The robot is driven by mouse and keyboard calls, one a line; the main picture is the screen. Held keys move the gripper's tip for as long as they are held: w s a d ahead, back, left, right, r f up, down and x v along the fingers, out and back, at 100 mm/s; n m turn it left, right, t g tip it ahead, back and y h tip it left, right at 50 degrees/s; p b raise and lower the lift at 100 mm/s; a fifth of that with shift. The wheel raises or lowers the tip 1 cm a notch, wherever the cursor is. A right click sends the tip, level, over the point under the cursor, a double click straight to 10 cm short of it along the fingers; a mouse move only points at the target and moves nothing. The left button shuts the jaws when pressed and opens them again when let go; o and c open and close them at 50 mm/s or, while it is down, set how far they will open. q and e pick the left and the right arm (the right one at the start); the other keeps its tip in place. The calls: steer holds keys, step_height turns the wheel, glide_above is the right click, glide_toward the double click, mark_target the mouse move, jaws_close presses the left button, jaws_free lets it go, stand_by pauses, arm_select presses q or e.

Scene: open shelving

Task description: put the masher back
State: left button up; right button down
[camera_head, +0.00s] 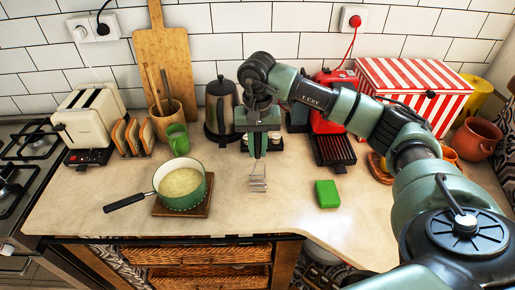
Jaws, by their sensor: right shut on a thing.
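The masher (258,178) hangs upright below my right gripper (258,146), its wire head pointing down just above or at the worktop; I cannot tell whether it touches. My right gripper is shut on its upper part, over the middle of the counter. A green pot (201,193) with pale contents stands to the left on a wooden trivet (165,210). A wooden holder (183,117) with wooden utensils stands at the back left. My left gripper is not in view.
A green cup (178,140), a kettle (220,112), a toast rack (133,136) and a toaster (90,120) line the back left. A green sponge (327,194) lies right of the masher. A red-striped box (412,84) and clay pots (477,138) stand at right. The front middle counter is clear.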

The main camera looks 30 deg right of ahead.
steer(key=shift+f, duration=0.6)
steer(key=shift+f, duration=0.15)
steer(key=c, duration=1.3)
jaws_free()
